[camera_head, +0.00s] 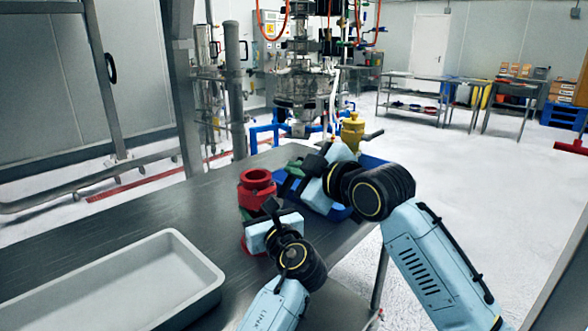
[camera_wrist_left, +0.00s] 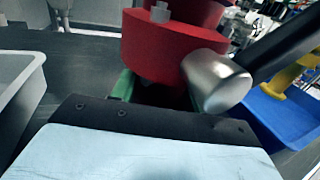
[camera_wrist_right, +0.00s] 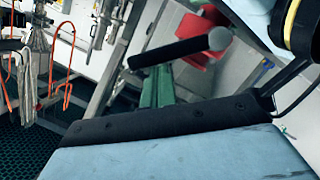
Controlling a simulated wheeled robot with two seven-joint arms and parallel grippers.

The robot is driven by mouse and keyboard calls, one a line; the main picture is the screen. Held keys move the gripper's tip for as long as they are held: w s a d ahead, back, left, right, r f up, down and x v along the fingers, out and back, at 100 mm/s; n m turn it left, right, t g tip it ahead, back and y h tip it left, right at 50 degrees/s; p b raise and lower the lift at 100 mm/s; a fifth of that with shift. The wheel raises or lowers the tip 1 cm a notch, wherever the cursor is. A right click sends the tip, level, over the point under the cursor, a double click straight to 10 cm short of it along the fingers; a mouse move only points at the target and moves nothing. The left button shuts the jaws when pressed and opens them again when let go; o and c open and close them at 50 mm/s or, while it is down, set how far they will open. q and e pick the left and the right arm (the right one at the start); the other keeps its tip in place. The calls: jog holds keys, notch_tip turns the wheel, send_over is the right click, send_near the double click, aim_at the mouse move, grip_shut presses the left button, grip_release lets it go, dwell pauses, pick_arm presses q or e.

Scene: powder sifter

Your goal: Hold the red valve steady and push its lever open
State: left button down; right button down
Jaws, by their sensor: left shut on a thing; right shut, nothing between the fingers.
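The red valve (camera_head: 257,180) stands on the dark table near its right edge. My left gripper (camera_head: 262,212) is shut on the valve's lower part; in the left wrist view the valve (camera_wrist_left: 165,45) fills the top centre, with green fingertips partly hidden below it. The lever shows there as a silver stub (camera_wrist_left: 217,80) and a black bar (camera_wrist_left: 280,48) going up right. My right gripper (camera_head: 290,178) is shut and empty, right of the valve. In the right wrist view its green fingers (camera_wrist_right: 157,88) are close to the black lever grip (camera_wrist_right: 178,50); contact is unclear.
A grey tray (camera_head: 195,296) lies at the table's front left. A blue bin (camera_head: 340,213) is behind my right gripper, and a yellow valve (camera_head: 352,130) shows above it. The table (camera_head: 165,205) is bare left of the red valve.

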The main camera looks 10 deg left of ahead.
jog(key=w+f+m, duration=0.1)
jog(key=m, duration=0.1)
jog(key=w+d+f+m+g, duration=0.1)
jog(key=w+f+m+g, duration=0.1)
jog(key=m, duration=0.1)
jog(key=shift+d+f+m+y, duration=0.15)
jog(key=shift+d+m+y, duration=0.15)
jog(key=shift+d+y, duration=0.1)
jog(key=s+d+r, duration=0.5)
jog(key=d+r, duration=0.1)
jog(key=d, duration=0.2)
jog(key=shift+s+r, duration=0.2)
jog(key=shift+s, duration=0.05)
dwell(0.6)
